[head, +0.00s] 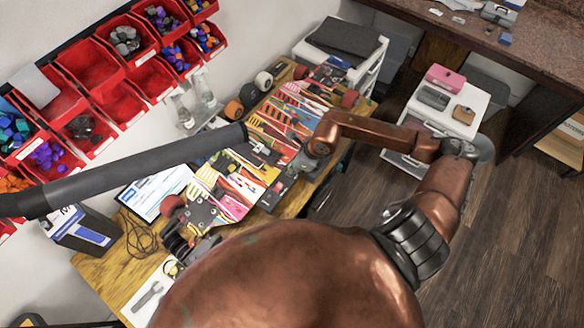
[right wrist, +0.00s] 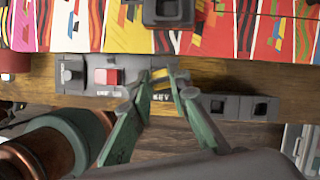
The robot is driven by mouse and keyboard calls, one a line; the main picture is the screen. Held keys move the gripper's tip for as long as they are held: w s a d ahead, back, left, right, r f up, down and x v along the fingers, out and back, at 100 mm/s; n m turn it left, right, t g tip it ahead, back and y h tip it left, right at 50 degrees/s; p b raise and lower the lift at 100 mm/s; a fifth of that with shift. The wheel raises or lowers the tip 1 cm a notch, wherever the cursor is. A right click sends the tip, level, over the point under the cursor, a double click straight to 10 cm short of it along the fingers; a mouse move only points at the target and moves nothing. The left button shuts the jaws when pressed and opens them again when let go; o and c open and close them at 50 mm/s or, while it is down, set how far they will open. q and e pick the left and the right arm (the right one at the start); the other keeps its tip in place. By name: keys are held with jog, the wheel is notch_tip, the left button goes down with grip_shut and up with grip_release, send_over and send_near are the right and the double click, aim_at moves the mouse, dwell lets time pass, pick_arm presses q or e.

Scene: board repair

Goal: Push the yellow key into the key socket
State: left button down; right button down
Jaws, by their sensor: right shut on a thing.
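In the right wrist view, the yellow key (right wrist: 159,74) shows as a small yellow patch between the fingertips of my right gripper (right wrist: 160,82). The gripper is shut on it, with one green finger on each side. The key is at a grey panel on the board's edge, right above a "KEY" label. The key socket is hidden by the fingertips and the key, so I cannot tell how deep the key sits. In the head view my right gripper (head: 303,160) is small at the board's near edge. My left gripper does not show.
A red button (right wrist: 107,77) and a grey knob (right wrist: 72,73) sit left of the key. A dark two-hole block (right wrist: 240,107) lies to the right. A dark tube (head: 130,165) crosses above the bench. Red bins (head: 90,65) line the wall.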

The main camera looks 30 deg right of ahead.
jog(key=c, duration=1.7)
grip_release()
jog(key=shift+c, duration=0.2)
jog(key=shift+o, duration=0.7)
jog(key=shift+o, duration=0.7)
jog(key=shift+r, duration=0.25)
jog(key=shift+r+p, duration=0.6)
jog(key=shift+r, duration=0.5)
jog(key=shift+r, duration=0.2)
